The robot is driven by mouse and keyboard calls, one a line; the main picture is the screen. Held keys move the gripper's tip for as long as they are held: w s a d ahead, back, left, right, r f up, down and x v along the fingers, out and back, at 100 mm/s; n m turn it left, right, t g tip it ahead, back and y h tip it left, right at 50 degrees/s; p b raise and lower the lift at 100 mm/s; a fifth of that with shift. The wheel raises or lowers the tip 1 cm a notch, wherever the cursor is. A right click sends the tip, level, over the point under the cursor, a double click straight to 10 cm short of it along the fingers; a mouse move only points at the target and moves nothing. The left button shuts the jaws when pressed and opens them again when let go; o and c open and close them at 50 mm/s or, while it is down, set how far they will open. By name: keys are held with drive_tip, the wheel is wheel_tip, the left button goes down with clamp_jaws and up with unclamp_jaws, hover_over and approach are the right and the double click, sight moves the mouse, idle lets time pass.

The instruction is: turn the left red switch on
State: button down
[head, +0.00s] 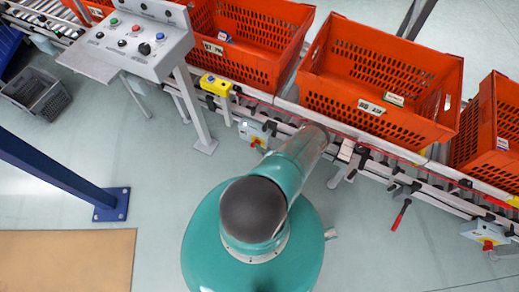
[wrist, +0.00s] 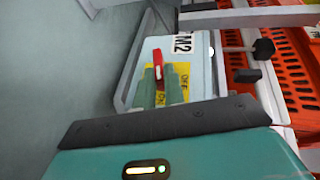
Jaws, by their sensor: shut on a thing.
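The left red switch (wrist: 158,66) shows in the wrist view on a yellow plate on the front of a light grey box (wrist: 201,68) marked "M2". My gripper (wrist: 159,82) has its two green fingers on either side of the red handle and is shut on it. The handle lies nearly in line with the fingers, and its lower part is partly hidden between them. In the head view the left switch (head: 255,143) is small, below its grey box (head: 254,131) under the conveyor. My gripper is hidden there behind my arm. I cannot tell whether the switch is on.
A second red switch (head: 488,244) sits on a box at the far right. Orange totes (head: 378,75) stand on the conveyor above. A red-handled lever (head: 400,215) hangs from the rail. A control panel (head: 138,38) stands at upper left. The floor in front is mostly clear.

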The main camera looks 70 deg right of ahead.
drive_tip(key=shift+d+r, duration=0.1)
drive_tip(key=shift+d, duration=0.15)
drive_tip(key=c, duration=1.5)
unclamp_jaws()
drive_tip(key=shift+a, duration=0.1)
drive_tip(key=shift+s, duration=0.1)
drive_tip(key=v, duration=1.3)
drive_tip(key=shift+s+a+r, duration=0.1)
drive_tip(key=shift+s+a, duration=0.05)
drive_tip(key=shift+s, duration=0.1)
